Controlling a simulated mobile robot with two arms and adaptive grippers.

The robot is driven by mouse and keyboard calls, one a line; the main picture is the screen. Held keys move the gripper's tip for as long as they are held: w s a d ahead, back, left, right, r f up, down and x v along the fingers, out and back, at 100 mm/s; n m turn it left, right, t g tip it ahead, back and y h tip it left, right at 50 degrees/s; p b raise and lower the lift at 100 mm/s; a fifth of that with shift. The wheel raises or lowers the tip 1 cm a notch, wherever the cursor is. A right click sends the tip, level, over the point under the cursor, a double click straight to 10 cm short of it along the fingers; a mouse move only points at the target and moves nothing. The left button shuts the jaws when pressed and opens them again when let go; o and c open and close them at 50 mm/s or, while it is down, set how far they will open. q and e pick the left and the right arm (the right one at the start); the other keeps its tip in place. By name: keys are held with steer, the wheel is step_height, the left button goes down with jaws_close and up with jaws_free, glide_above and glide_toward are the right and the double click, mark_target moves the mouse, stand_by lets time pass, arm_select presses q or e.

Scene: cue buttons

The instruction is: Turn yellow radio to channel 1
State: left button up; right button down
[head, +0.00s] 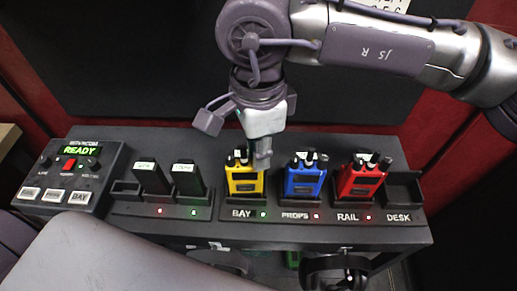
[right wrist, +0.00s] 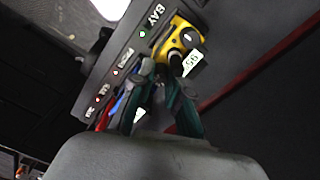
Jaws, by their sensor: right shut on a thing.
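The yellow radio (head: 244,182) stands upright in the dock slot labelled BAY. My right gripper (head: 263,154) reaches down from above to the right side of its top, and is shut on a part there, which looks like a knob. The fingers hide that part in the head view. The right wrist view shows the yellow radio (right wrist: 172,40) just beyond the green-padded fingers of my right gripper (right wrist: 158,88), with a white tag marked 95 beside its top. The channel setting cannot be read. My left gripper is not in view.
The blue radio (head: 304,182) stands close by at PROPS, and the red radio (head: 360,182) at RAIL. The DESK slot (head: 403,188) is empty. Two black items (head: 151,178) stand in chargers left of the yellow radio. A console (head: 72,172) reading READY is at the far left.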

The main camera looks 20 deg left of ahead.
steer(key=c, duration=1.1)
jaws_free()
step_height(320, 180, up, 12)
steer(key=shift+a+r, duration=0.1)
steer(key=shift+w, duration=0.1)
